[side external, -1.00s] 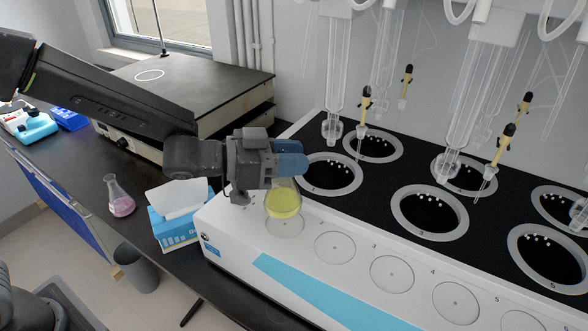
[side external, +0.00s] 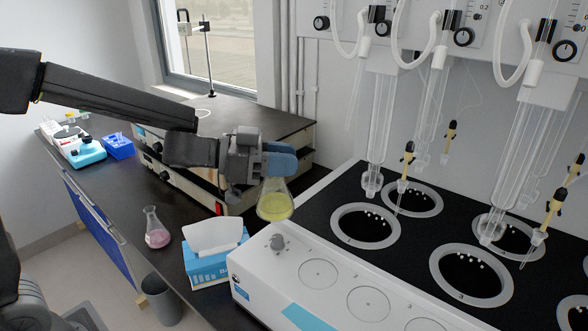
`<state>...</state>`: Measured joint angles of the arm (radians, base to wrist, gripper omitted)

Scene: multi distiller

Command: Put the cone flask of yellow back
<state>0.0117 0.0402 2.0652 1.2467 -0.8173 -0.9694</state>
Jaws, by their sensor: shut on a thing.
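My gripper (side external: 280,163) is shut on the neck of the cone flask of yellow liquid (side external: 275,206), seen from the side. The flask hangs almost upright in the air, its base above the left end of the white distiller (side external: 262,277), near a grey knob. The blue fingertips hide the flask's neck and mouth. A second cone flask with pink liquid (side external: 156,234) stands on the dark bench to the left.
A blue tissue box (side external: 209,268) stands between the pink flask and the distiller. A large hot plate (side external: 258,125) stands behind the gripper. Glass tubes (side external: 379,140) hang over the black heater wells. The round marks (side external: 319,273) on the distiller's front are bare.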

